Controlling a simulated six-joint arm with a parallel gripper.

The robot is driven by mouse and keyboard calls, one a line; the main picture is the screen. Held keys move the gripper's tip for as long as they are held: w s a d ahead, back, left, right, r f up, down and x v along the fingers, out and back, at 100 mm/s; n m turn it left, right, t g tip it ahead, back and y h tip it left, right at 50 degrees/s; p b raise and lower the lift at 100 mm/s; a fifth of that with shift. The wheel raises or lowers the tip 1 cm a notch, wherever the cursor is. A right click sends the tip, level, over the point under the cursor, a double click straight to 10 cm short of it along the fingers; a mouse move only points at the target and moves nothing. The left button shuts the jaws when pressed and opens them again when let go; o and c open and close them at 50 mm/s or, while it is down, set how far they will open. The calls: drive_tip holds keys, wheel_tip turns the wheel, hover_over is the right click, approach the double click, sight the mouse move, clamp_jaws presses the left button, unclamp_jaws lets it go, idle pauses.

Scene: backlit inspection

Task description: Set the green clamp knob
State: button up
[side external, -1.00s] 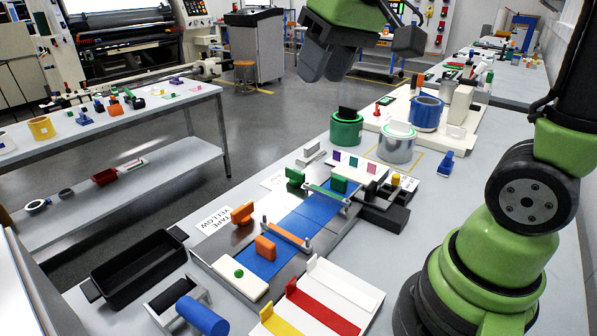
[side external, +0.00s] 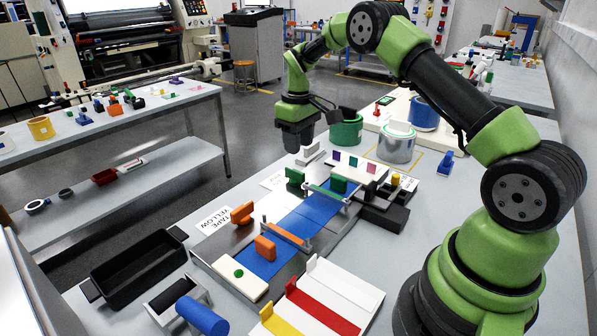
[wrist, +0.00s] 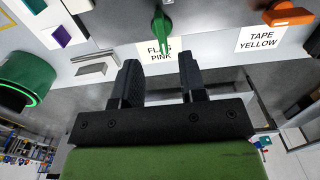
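The green clamp knob (side external: 295,177) stands at the far left side of the blue strip, beside the green-capped clamp bar (side external: 330,190). The wrist view shows the knob (wrist: 162,30) as a narrow green handle near the top middle, by the "FLAG PINK" label. My gripper (side external: 291,148) hangs beyond the knob, above the back of the bench, apart from it. In the wrist view my gripper's two black fingers (wrist: 159,65) are apart, with nothing between them. The knob lies ahead of the gap between them.
An orange knob (side external: 242,213) stands nearer the front, by the "TAPE YELLOW" label (wrist: 261,39). A green tin (side external: 346,131) is right of my gripper, with a silver tin (side external: 396,148) further right. A grey bracket (wrist: 96,68) lies left of the fingers.

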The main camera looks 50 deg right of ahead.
sight(299, 171)
wheel_tip(299, 171, down, 8)
drive_tip(key=shift+f, duration=0.1)
idle(0.4)
clamp_jaws()
